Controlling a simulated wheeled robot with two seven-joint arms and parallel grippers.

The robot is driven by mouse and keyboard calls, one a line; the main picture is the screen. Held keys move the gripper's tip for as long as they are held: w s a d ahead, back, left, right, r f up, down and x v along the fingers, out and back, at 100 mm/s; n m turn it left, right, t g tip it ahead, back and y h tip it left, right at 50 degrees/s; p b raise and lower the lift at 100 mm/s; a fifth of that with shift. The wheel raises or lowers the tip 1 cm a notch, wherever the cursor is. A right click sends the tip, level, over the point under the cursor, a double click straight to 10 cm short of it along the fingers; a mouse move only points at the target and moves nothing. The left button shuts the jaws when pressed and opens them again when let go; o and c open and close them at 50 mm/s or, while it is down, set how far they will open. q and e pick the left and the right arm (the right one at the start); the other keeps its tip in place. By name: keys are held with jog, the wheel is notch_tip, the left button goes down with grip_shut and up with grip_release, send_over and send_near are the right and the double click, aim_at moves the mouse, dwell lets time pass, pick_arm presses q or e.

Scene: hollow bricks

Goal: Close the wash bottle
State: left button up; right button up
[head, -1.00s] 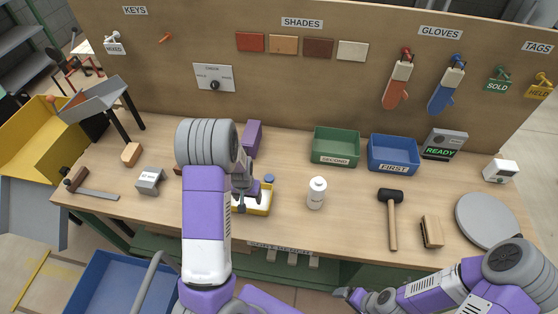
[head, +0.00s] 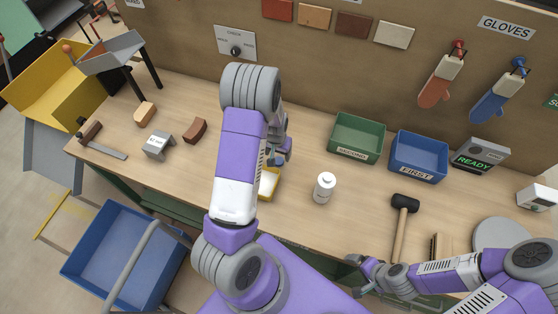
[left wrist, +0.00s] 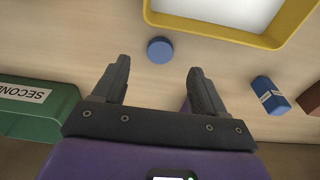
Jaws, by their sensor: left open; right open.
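The white wash bottle (head: 325,188) stands upright on the bench, right of the yellow tray; its top looks white. A small round blue cap-like disc (left wrist: 160,50) lies on the bench in the left wrist view, beside the tray. My left gripper (head: 281,150) is open and empty, pointing down behind the tray. In the left wrist view, its spread fingers (left wrist: 158,68) have the disc just beyond their tips, between their lines. In the head view I cannot make out the disc behind the gripper. My right gripper (head: 362,268) is open and empty at the bench's front edge.
The yellow tray (left wrist: 215,28) has a white inside. A labelled blue piece (left wrist: 270,95) lies nearby. Green (head: 356,152) and blue (head: 418,172) bins stand behind the bottle. A mallet (head: 405,203) lies to its right. The bench around the bottle is clear.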

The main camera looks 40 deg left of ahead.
aim_at(279, 160)
pick_arm(q)
jog(key=shift+w+f, duration=0.15)
jog(key=shift+f, duration=0.45)
jog(key=shift+w+a+f, duration=0.1)
jog(key=shift+w+f, duration=0.05)
jog(key=shift+f, duration=0.7)
jog(key=shift+w+a+f, duration=0.1)
jog(key=shift+w+f, duration=0.05)
jog(key=shift+f, duration=0.7)
jog(key=shift+w+a+f, duration=0.1)
jog(key=shift+w+f, duration=0.05)
jog(key=shift+f, duration=0.7)
jog(key=shift+d, duration=0.1)
jog(key=c, duration=1.2)
notch_tip(279, 160, up, 10)
